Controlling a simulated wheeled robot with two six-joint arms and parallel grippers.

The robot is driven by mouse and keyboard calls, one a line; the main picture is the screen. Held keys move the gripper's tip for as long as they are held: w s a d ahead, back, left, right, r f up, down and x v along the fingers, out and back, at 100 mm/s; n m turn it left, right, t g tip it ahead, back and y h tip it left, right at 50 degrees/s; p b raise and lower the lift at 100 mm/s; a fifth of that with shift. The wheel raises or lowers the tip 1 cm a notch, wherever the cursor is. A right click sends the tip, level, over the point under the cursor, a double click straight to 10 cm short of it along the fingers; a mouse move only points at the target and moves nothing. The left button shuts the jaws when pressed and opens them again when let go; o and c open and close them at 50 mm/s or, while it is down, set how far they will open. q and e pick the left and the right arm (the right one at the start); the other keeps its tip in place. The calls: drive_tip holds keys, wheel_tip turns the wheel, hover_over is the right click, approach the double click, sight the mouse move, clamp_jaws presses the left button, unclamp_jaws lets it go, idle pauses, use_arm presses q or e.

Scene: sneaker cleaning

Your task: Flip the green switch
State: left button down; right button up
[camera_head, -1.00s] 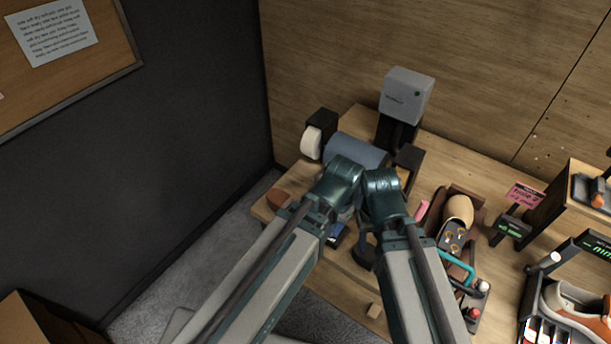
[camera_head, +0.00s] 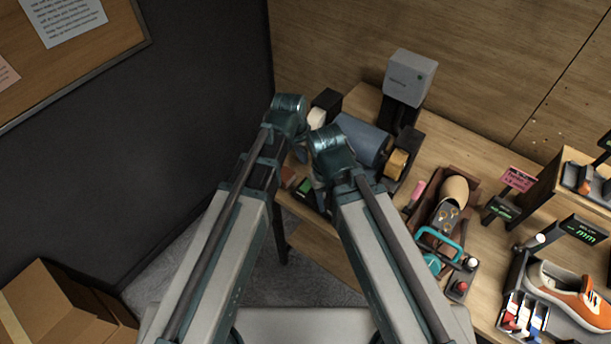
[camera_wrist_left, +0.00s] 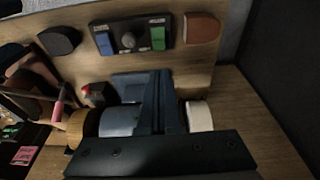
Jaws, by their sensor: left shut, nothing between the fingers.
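The green switch (camera_wrist_left: 158,38) is on a black control panel (camera_wrist_left: 128,48) in the left wrist view, with a round knob (camera_wrist_left: 128,40) and a blue switch (camera_wrist_left: 104,43) beside it. In the head view the green switch (camera_head: 304,186) is a small patch between my two arms, with much of the panel hidden. My left gripper (camera_wrist_left: 161,76) is shut and empty. Its dark fingers appear just below the panel in the wrist view, apart from the green switch. In the head view its fingers are mostly hidden by my arm. My right gripper's fingers are hidden behind its wrist.
A roller machine with a blue-grey drum (camera_head: 362,138), tan wheel (camera_head: 397,163) and white wheel (camera_wrist_left: 199,116) stands behind the panel. A brown pad (camera_wrist_left: 202,28) lies beside the panel. A shoe holder (camera_head: 453,190) and an orange sneaker (camera_head: 560,290) are on the right.

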sight(308, 183)
use_arm(q)
drive_tip(key=b+x, duration=1.3)
drive_tip(key=x, duration=0.1)
drive_tip(key=shift+b, duration=0.35)
